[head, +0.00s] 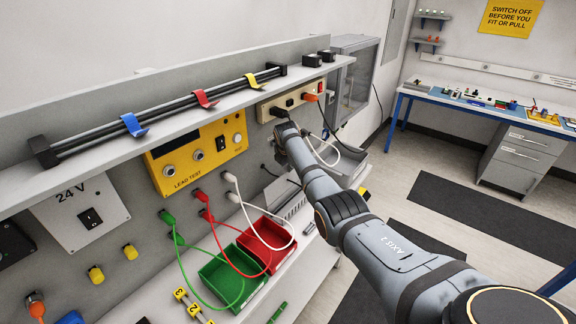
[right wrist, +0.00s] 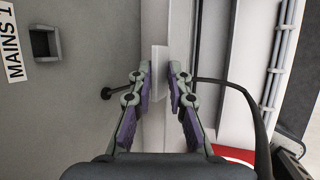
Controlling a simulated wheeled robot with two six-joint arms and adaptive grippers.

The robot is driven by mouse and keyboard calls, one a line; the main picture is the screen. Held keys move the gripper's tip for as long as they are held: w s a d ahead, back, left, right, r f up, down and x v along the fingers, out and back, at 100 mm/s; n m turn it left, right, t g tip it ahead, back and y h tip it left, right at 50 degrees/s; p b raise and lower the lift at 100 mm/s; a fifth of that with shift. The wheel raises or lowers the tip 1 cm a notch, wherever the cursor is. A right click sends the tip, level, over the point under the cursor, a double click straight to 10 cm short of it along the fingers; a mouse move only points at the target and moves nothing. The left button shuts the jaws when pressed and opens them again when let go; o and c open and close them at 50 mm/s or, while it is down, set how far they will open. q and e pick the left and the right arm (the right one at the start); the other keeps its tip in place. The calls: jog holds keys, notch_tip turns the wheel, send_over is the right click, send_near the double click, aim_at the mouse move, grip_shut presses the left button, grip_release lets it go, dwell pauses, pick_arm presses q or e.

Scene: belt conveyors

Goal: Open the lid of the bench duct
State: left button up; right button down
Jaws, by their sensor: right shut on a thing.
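My right gripper (head: 284,133) is at the back of the bench, below the power strip, and my own arm hides much of it. In the right wrist view, the gripper (right wrist: 159,78) is shut on a flat pale tab (right wrist: 159,58) beside a long pale strip (right wrist: 214,60). The tab appears to belong to the bench duct lid. I cannot tell how far the lid is raised. In the head view the tab is hidden behind the gripper. My left gripper is not in view.
A power strip (head: 275,108) with black and orange plugs is just above the gripper. A black cable (right wrist: 246,96) curves close by. Green (head: 219,281) and red (head: 268,248) bins with test leads stand left of my arm. The shelf (head: 215,103) overhangs.

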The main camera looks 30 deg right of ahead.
jog(key=shift+w+a+r, duration=0.1)
jog(key=shift+w, duration=0.05)
jog(key=c, duration=1.8)
grip_release()
jog(key=shift+o, duration=0.2)
jog(key=shift+f, duration=0.2)
jog(key=shift+r, duration=0.5)
jog(key=v, duration=1.1)
jog(key=shift+s, duration=0.25)
